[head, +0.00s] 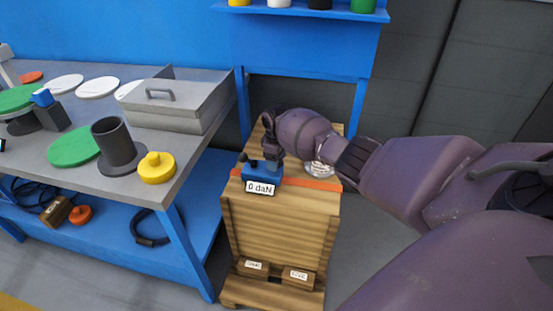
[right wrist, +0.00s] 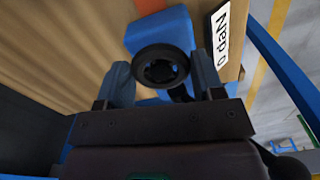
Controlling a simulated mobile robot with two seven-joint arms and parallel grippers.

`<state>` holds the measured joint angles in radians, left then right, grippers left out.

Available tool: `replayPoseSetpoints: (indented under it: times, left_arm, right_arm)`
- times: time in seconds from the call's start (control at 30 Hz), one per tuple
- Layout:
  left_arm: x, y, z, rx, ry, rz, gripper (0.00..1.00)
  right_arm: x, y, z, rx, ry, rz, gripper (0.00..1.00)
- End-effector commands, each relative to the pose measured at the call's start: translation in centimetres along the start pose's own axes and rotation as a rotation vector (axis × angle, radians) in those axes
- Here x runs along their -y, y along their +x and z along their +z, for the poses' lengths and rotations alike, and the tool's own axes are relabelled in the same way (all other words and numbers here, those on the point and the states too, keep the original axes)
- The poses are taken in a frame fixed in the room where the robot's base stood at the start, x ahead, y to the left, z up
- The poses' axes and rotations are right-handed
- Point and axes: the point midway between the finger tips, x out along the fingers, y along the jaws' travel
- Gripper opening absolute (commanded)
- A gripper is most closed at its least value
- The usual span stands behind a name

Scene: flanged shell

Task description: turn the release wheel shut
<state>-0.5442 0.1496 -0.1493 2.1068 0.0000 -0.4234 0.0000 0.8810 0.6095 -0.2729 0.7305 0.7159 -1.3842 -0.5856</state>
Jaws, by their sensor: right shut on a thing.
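The release wheel (right wrist: 140,68) is a small black ring with a dark hub, in front of a blue device (right wrist: 165,28). In the head view the blue device (head: 262,170) sits on top of a wooden stand, with a white label (head: 260,188) reading "0 daN". My right gripper (right wrist: 160,66) has one finger on each side of the wheel and is shut on it. In the head view my right gripper (head: 271,147) comes down over the device and hides most of the wheel. My left gripper is not in view.
The wooden stand (head: 275,232) has an orange strip and two labelled blocks low down. A grey workbench (head: 195,165) on the left holds a grey lidded box (head: 175,105), a dark flanged shell (head: 118,145) and a yellow knobbed cap (head: 157,168). A blue shelf (head: 300,10) is above.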

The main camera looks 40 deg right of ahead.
Motion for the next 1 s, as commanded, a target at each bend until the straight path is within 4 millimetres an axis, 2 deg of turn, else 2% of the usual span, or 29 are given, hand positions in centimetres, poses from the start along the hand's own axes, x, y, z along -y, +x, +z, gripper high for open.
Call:
replayPoseSetpoints:
  times: [0.2, 0.23, 0.37, 0.73, 0.87, 1.0]
  left_arm:
    - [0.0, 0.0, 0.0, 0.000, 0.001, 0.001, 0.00]
    - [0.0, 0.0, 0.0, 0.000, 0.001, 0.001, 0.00]
    - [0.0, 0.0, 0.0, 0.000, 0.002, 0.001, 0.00]
    - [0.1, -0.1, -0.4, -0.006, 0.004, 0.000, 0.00]
    - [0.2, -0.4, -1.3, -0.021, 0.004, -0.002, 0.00]
    - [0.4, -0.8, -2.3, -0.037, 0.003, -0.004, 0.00]
  right_arm:
    - [0.1, 0.2, 0.1, 0.002, -0.001, -0.003, 0.38]
    - [0.1, 0.2, 0.1, 0.002, -0.001, -0.003, 0.66]
    - [0.1, 0.1, 0.1, 0.002, -0.001, -0.002, 0.86]
    - [0.0, -0.6, 0.0, -0.002, -0.002, 0.001, 0.87]
    - [-0.1, -2.5, -0.1, -0.006, -0.002, 0.003, 0.87]
    - [-0.1, -5.2, -0.1, -0.008, -0.002, 0.004, 0.87]
